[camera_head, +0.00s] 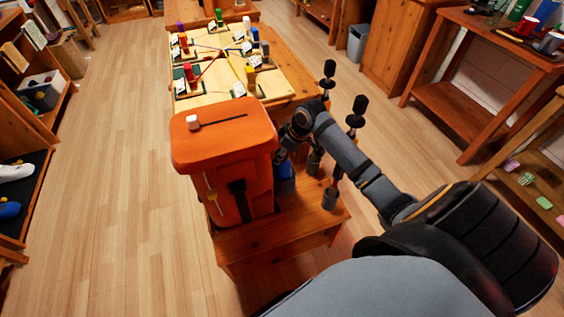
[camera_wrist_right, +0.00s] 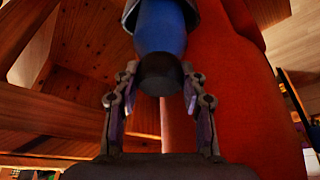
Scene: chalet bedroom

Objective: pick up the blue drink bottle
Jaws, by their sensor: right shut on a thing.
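The blue drink bottle (camera_head: 286,186) stands on a low wooden bench beside a tall orange case; its upper part is hidden behind my right gripper. In the right wrist view the blue bottle (camera_wrist_right: 162,28) shows with a dark end (camera_wrist_right: 160,72) between the fingers. My right gripper (camera_head: 284,152) reaches down to the bottle from above; in the wrist view its fingers (camera_wrist_right: 158,98) are on both sides of the dark end, shut on it. I cannot tell whether the bottle is lifted off the bench. My left gripper is not in view.
The orange case (camera_head: 225,135) stands close to the bottle's left. Dark-topped upright poles (camera_head: 356,112) stand just to its right on the bench (camera_head: 262,243). Behind is a table (camera_head: 290,62) with a game board. Open floor (camera_head: 120,150) lies on the left.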

